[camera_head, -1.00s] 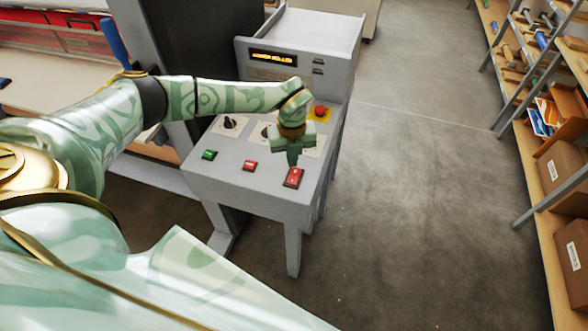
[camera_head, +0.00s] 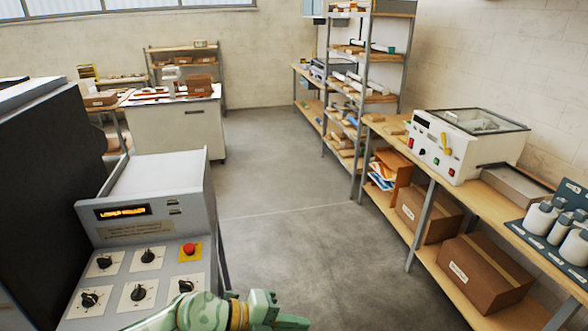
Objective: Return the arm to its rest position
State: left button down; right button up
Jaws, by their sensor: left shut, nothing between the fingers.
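My left gripper (camera_head: 278,312) shows at the bottom of the head view, at the end of my pale green patterned arm. It is shut and holds nothing. It is to the right of the laminator's grey control panel (camera_head: 168,262), over the floor in the picture. The panel carries several black knobs, a red emergency button (camera_head: 190,250) on a yellow plate and a lit display (camera_head: 123,212). The lower part of the panel is out of frame or behind my arm. My right gripper is not in view.
A long wooden bench (camera_head: 428,172) on the right holds a white machine (camera_head: 462,140) and white bottles (camera_head: 541,220), with cardboard boxes (camera_head: 480,272) below. Shelves (camera_head: 365,75) and a white cabinet (camera_head: 178,128) stand farther back. The grey floor (camera_head: 275,190) between is clear.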

pick_arm(q)
notch_tip(320, 180, up, 12)
jog(key=w+n+t+h, duration=0.1)
jog(key=n+t+h, duration=0.2)
jog(key=n+t, duration=0.55)
jog(key=w+a+n+t+y, duration=0.2)
jog(key=a+n+t+y, duration=0.6)
jog(key=a+n+y, duration=0.3)
jog(key=s+a+f+n+g+y, duration=0.5)
jog(key=s+a+f+g+y, duration=0.65)
jog(key=s+a, duration=0.6)
jog(key=s+d+f+g+h+b, duration=0.2)
jog(key=f+b, duration=0.3)
jog(key=f, duration=1.4)
jog(key=s+d+f+g+h+b, duration=0.1)
jog(key=s+d+f+h+b, duration=0.3)
jog(key=f, duration=1.5)
jog(key=s+a+f+n+g+b, duration=0.1)
jog(key=s+f+b, duration=0.3)
jog(key=s+f, duration=0.5)
jog(key=s+a+f+n+g+b, duration=0.1)
jog(key=s+f+n+g+b, duration=0.1)
jog(key=s+f+b, duration=0.3)
jog(key=s+f, duration=0.4)
jog(key=f, duration=0.7)
jog(key=shift+s+a+g, duration=0.25)
jog(key=shift+g, duration=0.05)
